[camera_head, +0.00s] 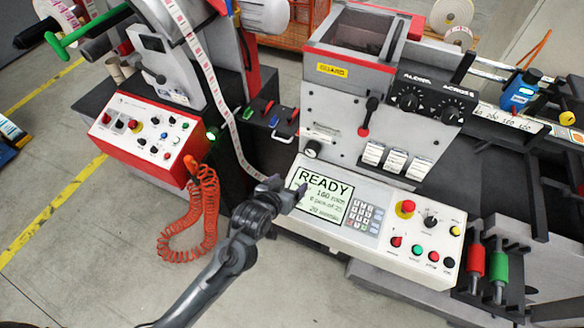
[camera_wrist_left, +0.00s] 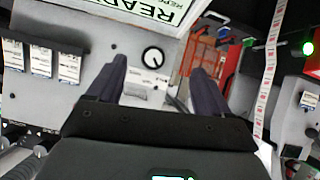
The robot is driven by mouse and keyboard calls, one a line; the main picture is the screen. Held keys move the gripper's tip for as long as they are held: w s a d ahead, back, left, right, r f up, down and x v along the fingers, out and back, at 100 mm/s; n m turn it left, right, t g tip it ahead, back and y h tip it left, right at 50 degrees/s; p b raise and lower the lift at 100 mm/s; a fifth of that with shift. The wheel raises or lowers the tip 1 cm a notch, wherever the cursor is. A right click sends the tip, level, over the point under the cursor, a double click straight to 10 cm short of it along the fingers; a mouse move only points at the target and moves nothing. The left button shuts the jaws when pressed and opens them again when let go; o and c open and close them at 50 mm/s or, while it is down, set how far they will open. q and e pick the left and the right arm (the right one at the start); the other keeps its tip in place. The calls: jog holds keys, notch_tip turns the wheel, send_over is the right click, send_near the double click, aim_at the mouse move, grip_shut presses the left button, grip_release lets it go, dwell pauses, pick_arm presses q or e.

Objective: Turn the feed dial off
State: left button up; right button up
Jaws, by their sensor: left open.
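A small round dial (camera_head: 312,148) with a black ring and pale face sits on the grey machine front, just above the READY display. I take it as the feed dial, though its label is too small to read. In the left wrist view the dial (camera_wrist_left: 152,57) shows between my fingers, with a white label plate beside it. Its setting is unclear. My left gripper (camera_head: 287,186) is open and empty, at the left edge of the display, short of the dial. Its two dark fingers (camera_wrist_left: 160,66) are spread apart in the wrist view. My right gripper is not in view.
The READY display (camera_head: 323,195) and keypad (camera_head: 362,217) lie beside my gripper. A red emergency button (camera_head: 405,207) and other buttons are further right. A label web (camera_head: 235,135) hangs to the left.

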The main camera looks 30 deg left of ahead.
pick_arm(q)
jog(key=t+b, duration=0.2)
jog(key=b, duration=0.4)
send_near(310, 153)
jog(key=s, duration=0.2)
jog(key=x, duration=0.3)
jog(key=b+x, duration=0.1)
jog(key=x, duration=0.7)
jog(key=shift+w+d+r, duration=0.1)
jog(key=shift+w+r, duration=0.2)
jog(key=shift+w, duration=0.05)
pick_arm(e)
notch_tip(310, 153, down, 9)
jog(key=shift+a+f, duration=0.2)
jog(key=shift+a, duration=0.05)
